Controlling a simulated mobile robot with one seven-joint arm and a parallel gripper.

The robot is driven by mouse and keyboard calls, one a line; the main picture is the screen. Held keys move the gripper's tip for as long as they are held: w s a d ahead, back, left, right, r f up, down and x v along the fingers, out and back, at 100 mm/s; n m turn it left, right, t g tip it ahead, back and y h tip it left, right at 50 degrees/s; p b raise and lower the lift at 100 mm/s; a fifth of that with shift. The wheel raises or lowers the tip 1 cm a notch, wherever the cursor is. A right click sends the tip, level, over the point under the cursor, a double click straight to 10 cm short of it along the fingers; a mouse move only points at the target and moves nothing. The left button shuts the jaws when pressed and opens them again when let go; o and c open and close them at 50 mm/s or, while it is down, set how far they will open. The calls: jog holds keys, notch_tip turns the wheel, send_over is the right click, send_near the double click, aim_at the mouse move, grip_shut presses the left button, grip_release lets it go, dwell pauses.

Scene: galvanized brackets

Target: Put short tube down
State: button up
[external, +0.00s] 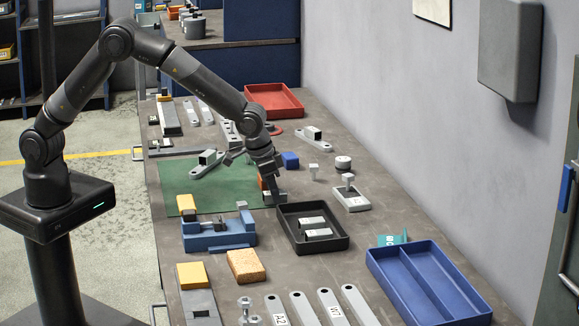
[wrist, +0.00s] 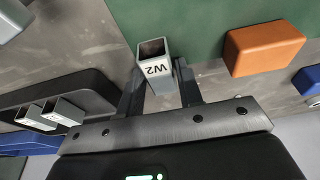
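The short tube (wrist: 152,70) is a grey, square, hollow piece with a white label reading W2. In the wrist view it sits between the two fingers of my gripper (wrist: 160,88), which is shut on it. In the external view my gripper (external: 274,193) is low near the right edge of the green mat (external: 190,178), just behind the black tray (external: 343,240). The tube is hard to make out there, and I cannot tell whether it touches the table. Two grey tubes lie in the black tray, which also shows in the wrist view (wrist: 85,82).
An orange block (wrist: 262,47) is close to my gripper, with a blue block (external: 290,160) beyond it. A blue vise-like fixture (external: 218,238) stands in front of the mat. A blue divided tray (external: 385,275) is at front right. Much of the green mat is bare.

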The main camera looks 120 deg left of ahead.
jog(key=o, duration=0.3)
jog(key=v, duration=1.2)
jog(key=shift+r, duration=0.15)
jog(key=s+d+r+m+t+h, duration=0.15)
jog(key=s+d+r+m, duration=0.25)
jog(key=s+d+r, duration=0.95)
jog(key=s+d+f+m+t, duration=0.1)
jog(key=s+d+m, duration=0.1)
jog(key=s+d, duration=0.4)
jog(key=s+d+f+m+t, duration=0.1)
jog(key=s+d+m, duration=0.2)
jog(key=s+d, duration=0.4)
jog(key=s, duration=0.8)
jog(key=shift+s+d+f+h, duration=0.15)
jog(key=shift+s+f+h, duration=0.05)
jog(key=shift+s+h, duration=0.2)
